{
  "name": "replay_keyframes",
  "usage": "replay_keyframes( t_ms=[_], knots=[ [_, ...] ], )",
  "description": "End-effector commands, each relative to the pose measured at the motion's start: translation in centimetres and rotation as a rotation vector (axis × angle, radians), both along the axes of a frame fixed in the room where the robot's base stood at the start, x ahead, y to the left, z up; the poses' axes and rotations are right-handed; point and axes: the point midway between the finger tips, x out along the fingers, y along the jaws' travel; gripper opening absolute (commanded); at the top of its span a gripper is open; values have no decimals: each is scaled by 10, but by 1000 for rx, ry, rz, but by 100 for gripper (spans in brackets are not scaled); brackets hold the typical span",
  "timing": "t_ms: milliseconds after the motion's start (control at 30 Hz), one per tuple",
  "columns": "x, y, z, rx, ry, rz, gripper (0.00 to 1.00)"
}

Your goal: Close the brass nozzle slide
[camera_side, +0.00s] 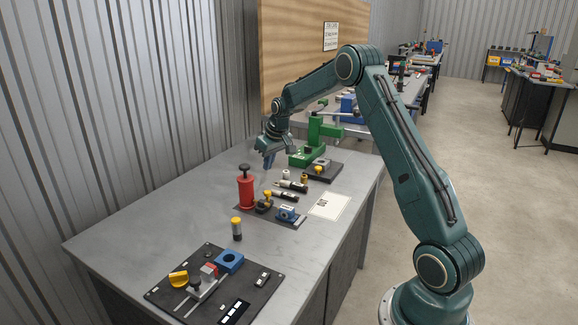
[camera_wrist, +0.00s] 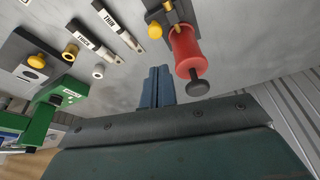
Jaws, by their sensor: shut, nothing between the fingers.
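My gripper (camera_side: 268,164) hangs above the far left part of the grey table, behind the red cylinder, with nothing held. In the wrist view its blue fingers (camera_wrist: 158,70) are together. I cannot tell for sure which part is the brass nozzle slide. A small brass piece (camera_side: 304,178) stands by the pen-like tools and shows as a brass ring (camera_wrist: 71,52) in the wrist view. A yellow knob (camera_side: 267,194) sits by the red cylinder (camera_side: 246,191); it also shows in the wrist view (camera_wrist: 155,31). My gripper is apart from all of these.
A green press (camera_side: 314,138) stands at the back, beside a dark block with a yellow knob (camera_wrist: 39,61). A yellow-capped bottle (camera_side: 237,229) stands mid-table. A dark panel (camera_side: 216,286) with clamps lies in front. The left table side (camera_side: 140,225) is clear, near the wall.

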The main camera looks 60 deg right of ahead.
Motion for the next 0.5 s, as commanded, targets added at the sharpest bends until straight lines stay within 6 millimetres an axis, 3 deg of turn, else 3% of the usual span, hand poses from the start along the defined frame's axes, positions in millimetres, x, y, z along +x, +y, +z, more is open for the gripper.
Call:
replay_keyframes(
  t_ms=[233,500],
  knots=[
    [5,-1,-15,0,1,0,0],
    [15,-4,-48,1,3,-1,0]
  ],
)
